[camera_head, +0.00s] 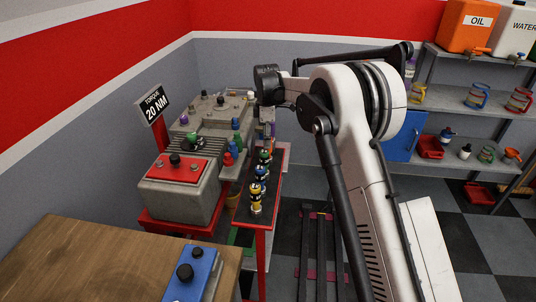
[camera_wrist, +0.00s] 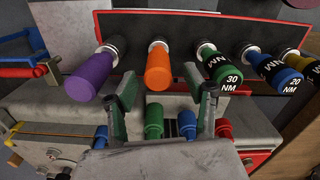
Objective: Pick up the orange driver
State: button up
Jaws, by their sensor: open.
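The orange driver (camera_wrist: 158,70) stands out from a dark, red-edged rack in the wrist view, between a purple driver (camera_wrist: 92,76) and a green driver (camera_wrist: 221,68) marked 30 NM. My gripper (camera_wrist: 168,90) is open, with its two fingers apart and nothing between them. The fingertips are just below the orange driver in the picture, one to each side of it. I cannot tell how far off it is in depth. In the head view my arm reaches over the far end of the rack, and I cannot make out the orange driver there.
A blue driver (camera_wrist: 279,72) marked 20 NM and a yellow driver (camera_wrist: 303,66) stand farther right on the rack. The grey machine (camera_head: 180,200) with coloured knobs is left of the rack (camera_head: 269,205). A wooden bench (camera_head: 90,260) is nearer, and shelves (camera_head: 460,98) stand at right.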

jog(key=shift+w+d+f, duration=0.1)
jog(key=shift+f, duration=1.25)
jog(key=shift+w+d+f, duration=0.1)
jog(key=shift+f, duration=1.2)
jog(key=shift+s, duration=0.1)
grip_shut()
